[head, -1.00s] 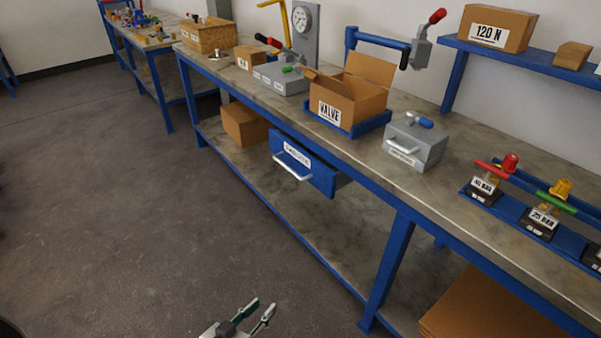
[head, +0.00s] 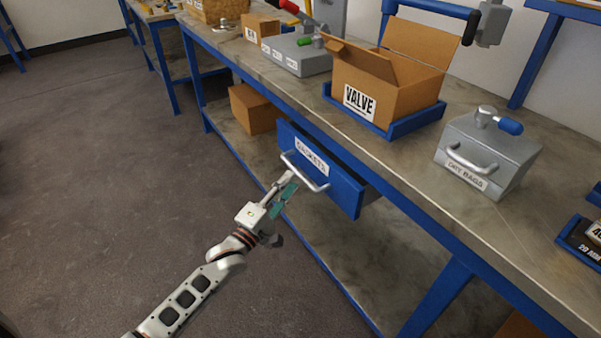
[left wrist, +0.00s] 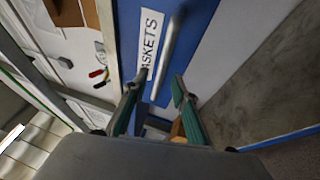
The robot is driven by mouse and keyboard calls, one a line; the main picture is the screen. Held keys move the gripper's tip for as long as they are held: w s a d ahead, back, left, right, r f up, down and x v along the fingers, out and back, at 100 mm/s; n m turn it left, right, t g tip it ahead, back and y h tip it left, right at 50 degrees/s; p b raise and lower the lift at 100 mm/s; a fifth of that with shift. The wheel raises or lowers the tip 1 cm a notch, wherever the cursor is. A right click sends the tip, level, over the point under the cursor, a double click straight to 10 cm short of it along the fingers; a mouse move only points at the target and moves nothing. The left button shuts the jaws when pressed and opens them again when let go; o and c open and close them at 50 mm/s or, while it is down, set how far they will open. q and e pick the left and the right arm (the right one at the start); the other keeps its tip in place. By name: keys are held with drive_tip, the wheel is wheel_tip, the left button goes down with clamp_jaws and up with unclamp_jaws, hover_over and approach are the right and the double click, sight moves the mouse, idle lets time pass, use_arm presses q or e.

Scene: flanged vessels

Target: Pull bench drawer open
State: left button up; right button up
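The blue bench drawer (head: 345,189) hangs under the bench top, with a white label reading "GASKETS" and a silver bar handle (head: 304,172) across its front. My left gripper (head: 285,186) is just in front of the handle's left part. In the left wrist view, its two green-padded fingers (left wrist: 156,88) are apart, with the handle (left wrist: 168,52) ahead between their tips. The drawer front (left wrist: 194,30) fills the middle of that view. No grip on the handle shows. My right gripper is not in view.
The bench top (head: 405,153) carries a "VALVE" carton (head: 388,88) in a blue tray and a grey box (head: 490,150) with a handle. A cardboard box (head: 252,108) stands on the lower shelf, left of the drawer. The floor (head: 100,190) in front is clear.

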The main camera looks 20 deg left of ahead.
sight(298, 171)
use_arm(q)
drive_tip(key=shift+b+x, duration=0.5)
drive_tip(key=shift+x, duration=2.1)
drive_tip(key=shift+f, duration=0.15)
clamp_jaws()
